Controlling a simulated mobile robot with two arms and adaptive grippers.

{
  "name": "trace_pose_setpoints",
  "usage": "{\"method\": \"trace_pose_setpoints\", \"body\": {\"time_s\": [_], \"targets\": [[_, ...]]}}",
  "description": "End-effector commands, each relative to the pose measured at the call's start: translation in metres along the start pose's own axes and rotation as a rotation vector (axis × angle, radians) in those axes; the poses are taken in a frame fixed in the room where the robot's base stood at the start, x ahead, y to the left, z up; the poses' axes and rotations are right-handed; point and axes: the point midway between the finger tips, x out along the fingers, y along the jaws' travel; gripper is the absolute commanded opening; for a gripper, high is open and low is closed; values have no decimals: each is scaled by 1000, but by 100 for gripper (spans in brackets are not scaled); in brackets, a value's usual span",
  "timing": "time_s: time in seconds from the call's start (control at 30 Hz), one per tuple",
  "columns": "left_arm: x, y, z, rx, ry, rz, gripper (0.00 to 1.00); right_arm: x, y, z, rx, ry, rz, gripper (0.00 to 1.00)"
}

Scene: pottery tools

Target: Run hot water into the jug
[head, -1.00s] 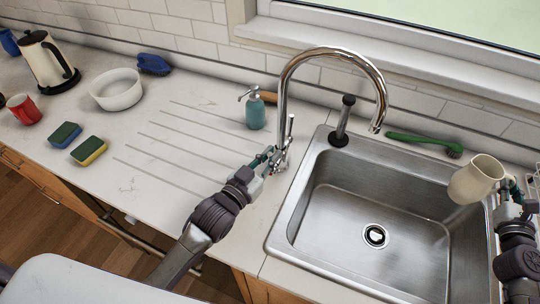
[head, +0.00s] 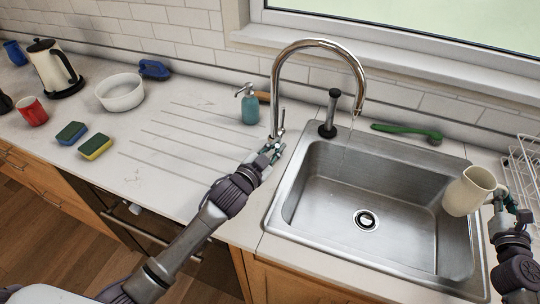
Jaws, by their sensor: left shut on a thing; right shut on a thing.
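The chrome tap (head: 276,85) arches over the sink, its spout above the basin's back left part. A faint thin line below the spout looks like water. My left gripper (head: 273,148) is shut at the tap's base on the tap lever (head: 282,120); its fingertips are small and partly hidden. The cream jug (head: 467,191) is above the right side of the sink, tilted a little, well to the right of the spout. My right gripper (head: 502,197) is shut on the jug at its handle side. The jug's inside cannot be seen.
The steel sink (head: 330,230) is empty. A teal soap bottle (head: 250,108), white bowl (head: 120,101) and sponges (head: 95,147) are on the left counter.

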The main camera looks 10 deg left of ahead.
Motion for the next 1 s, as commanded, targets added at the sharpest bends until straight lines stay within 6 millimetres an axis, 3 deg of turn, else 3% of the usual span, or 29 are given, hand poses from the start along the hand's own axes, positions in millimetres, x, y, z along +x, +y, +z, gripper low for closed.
{"method": "trace_pose_setpoints", "body": {"time_s": [0.6, 1.0], "targets": [[9, 38, 8, 528, -100, 6, 0, 0, 0, 6, 1, -2, 1, 0], [10, 48, 15, 695, -133, 6, 0, 0, 0, 4, 1, -2, 1, 0]]}}
